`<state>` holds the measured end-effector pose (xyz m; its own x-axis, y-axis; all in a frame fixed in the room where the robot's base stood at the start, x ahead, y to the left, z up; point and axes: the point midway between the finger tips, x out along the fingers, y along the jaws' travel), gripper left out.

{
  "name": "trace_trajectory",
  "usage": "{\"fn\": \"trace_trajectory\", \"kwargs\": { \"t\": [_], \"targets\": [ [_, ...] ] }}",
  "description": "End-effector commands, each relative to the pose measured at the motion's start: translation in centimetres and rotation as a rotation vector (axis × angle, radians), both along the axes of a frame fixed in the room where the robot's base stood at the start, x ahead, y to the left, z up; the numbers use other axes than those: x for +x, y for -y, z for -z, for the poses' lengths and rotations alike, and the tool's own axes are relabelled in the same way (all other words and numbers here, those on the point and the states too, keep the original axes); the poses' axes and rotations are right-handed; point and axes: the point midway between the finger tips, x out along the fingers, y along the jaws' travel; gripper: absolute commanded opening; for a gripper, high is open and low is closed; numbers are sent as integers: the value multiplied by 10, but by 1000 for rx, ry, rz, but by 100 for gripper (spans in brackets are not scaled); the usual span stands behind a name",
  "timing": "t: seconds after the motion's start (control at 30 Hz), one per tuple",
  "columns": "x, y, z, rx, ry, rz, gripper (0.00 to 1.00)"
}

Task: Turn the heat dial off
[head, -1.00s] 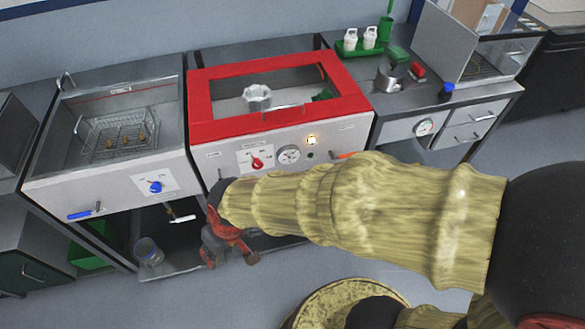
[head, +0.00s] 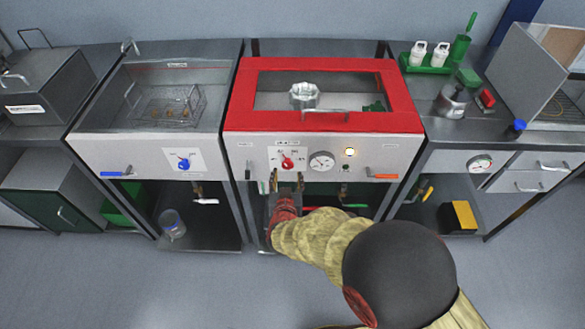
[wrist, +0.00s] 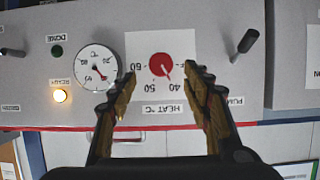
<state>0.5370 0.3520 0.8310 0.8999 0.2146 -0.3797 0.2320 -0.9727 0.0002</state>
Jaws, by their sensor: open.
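The red heat dial (head: 287,163) is on the white front panel of the red-framed unit. In the wrist view, which is upside down, the dial (wrist: 160,67) sits on a white plate marked "HEAT °C", and its white pointer line points to the lower right, near 40. My gripper (head: 287,183) is just in front of and below the dial. In the wrist view my gripper (wrist: 156,82) is open, with one finger on either side of the dial. Nothing is between the fingers, and I cannot tell how far the tips are from the panel.
A gauge (wrist: 98,67), a lit yellow ready light (wrist: 60,95) and a dark pump lever (wrist: 244,45) are close to the dial. A blue dial (head: 183,164) is on the neighbouring unit. An orange-handled valve (head: 381,175) protrudes at the panel's right.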

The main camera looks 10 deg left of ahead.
Motion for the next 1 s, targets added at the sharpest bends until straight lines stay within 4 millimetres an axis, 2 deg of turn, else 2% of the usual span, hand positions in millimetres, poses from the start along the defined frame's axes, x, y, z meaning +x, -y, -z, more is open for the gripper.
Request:
{"fn": "trace_trajectory", "kwargs": {
  "t": [0.2,0.4,0.57,0.8,1.0],
  "targets": [
    [31,-7,18,0,-2,-1,49],
    [52,-13,26,2,-3,-1,49],
    [60,-14,27,2,-2,-2,49],
    [60,-15,27,0,-3,-3,49],
    [60,-15,27,0,-3,-3,38]
  ]
}}
